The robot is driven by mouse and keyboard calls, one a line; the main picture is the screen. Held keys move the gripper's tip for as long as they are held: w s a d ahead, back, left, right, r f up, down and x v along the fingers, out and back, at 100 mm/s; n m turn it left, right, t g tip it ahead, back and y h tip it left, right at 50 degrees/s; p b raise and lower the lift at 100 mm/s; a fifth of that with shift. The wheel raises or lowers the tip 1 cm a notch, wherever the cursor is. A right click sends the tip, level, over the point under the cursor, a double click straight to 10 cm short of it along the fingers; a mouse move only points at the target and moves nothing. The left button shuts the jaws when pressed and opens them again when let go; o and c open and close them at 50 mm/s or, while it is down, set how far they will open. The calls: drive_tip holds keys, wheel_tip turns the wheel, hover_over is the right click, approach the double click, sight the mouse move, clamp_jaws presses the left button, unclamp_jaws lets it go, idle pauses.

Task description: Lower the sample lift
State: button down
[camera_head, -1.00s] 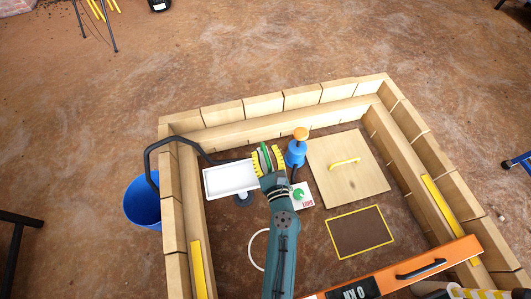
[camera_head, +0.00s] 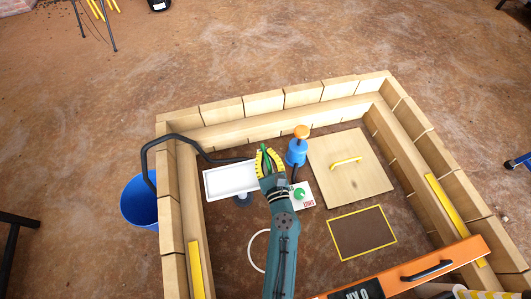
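A white rectangular tray (camera_head: 230,178) stands above the dirt on a round grey-blue foot (camera_head: 243,201), inside the wooden frame. I cannot tell for sure whether it is the sample lift. A small white box (camera_head: 308,202) with a green round button (camera_head: 299,194) is to its right. A blue cylinder (camera_head: 296,153) with an orange knob (camera_head: 301,132) stands behind that box. My gripper (camera_head: 266,158), with yellow and green fingers, is over the pit between the tray and the blue cylinder. Its fingers look close together, but their gap is too small to judge. I see nothing clearly held.
A block-walled wooden frame (camera_head: 240,133) surrounds the pit. A wooden lid (camera_head: 355,180) with a yellow handle (camera_head: 346,161) and a yellow-edged brown panel (camera_head: 362,233) lie to the right. A dark hose (camera_head: 160,142) crosses the left wall by a blue bucket (camera_head: 138,205). An orange bar (camera_head: 400,272) spans the front.

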wheel_tip(320, 180, down, 2)
drive_tip(key=shift+f+b, duration=0.15)
drive_tip(key=shift+b, duration=0.15)
drive_tip(key=c, duration=1.1)
unclamp_jaws()
drive_tip(key=shift+r, duration=0.2)
drive_tip(key=shift+r, duration=0.1)
wheel_tip(320, 180, up, 10)
drive_tip(key=shift+f, duration=0.1)
